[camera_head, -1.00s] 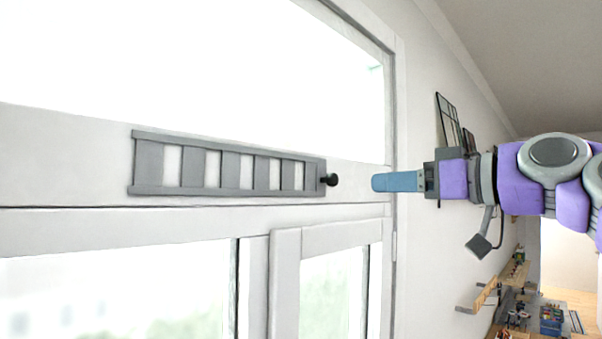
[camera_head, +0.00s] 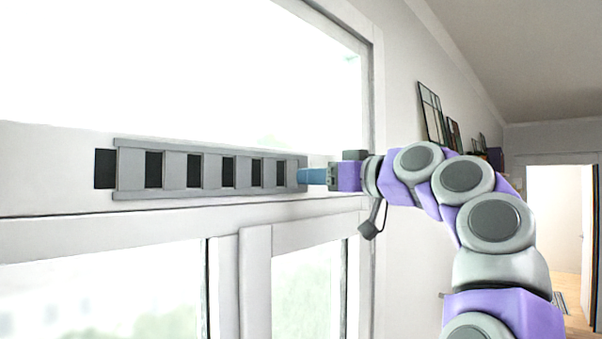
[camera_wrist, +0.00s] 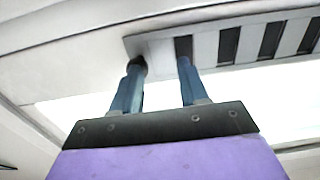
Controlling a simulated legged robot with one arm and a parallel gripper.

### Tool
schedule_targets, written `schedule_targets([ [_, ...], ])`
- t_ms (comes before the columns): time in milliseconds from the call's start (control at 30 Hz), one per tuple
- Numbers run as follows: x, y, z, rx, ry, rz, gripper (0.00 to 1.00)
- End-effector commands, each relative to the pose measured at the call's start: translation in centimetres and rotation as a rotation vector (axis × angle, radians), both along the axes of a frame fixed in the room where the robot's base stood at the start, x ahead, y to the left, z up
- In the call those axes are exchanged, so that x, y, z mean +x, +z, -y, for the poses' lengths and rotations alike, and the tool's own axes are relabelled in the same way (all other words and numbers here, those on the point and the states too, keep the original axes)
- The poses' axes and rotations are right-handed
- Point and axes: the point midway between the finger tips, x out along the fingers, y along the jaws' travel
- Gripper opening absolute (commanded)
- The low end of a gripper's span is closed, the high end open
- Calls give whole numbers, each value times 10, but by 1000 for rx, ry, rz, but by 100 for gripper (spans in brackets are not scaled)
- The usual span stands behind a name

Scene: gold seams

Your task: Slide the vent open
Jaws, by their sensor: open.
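The vent (camera_head: 212,170) is a long grey slatted plate on the white window frame. Dark openings show between its slats, and one more dark opening (camera_head: 105,168) shows beyond its left end. My gripper (camera_head: 303,176) is at the vent's right end, its blue fingers pointing at the plate. In the wrist view the two fingers (camera_wrist: 160,66) are spread apart. The black knob (camera_wrist: 137,62) is at the tip of the left finger; I cannot tell if they touch. The fingers hide the knob in the head view.
Bright window panes (camera_head: 180,70) lie above and below the vent. The window frame's right post (camera_head: 368,100) stands behind my wrist. Framed pictures (camera_head: 432,115) hang on the wall to the right, and a doorway (camera_head: 580,220) opens farther back.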

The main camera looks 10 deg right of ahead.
Motion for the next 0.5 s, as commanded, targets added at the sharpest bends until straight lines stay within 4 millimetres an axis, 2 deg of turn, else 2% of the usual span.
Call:
schedule_targets([
  [100,16,0,-17,-5,-4,-3,52],
  [300,23,2,-45,-17,-3,-3,52],
  [400,21,2,-50,-21,-1,0,52],
  [500,23,2,-45,-16,0,0,52],
])
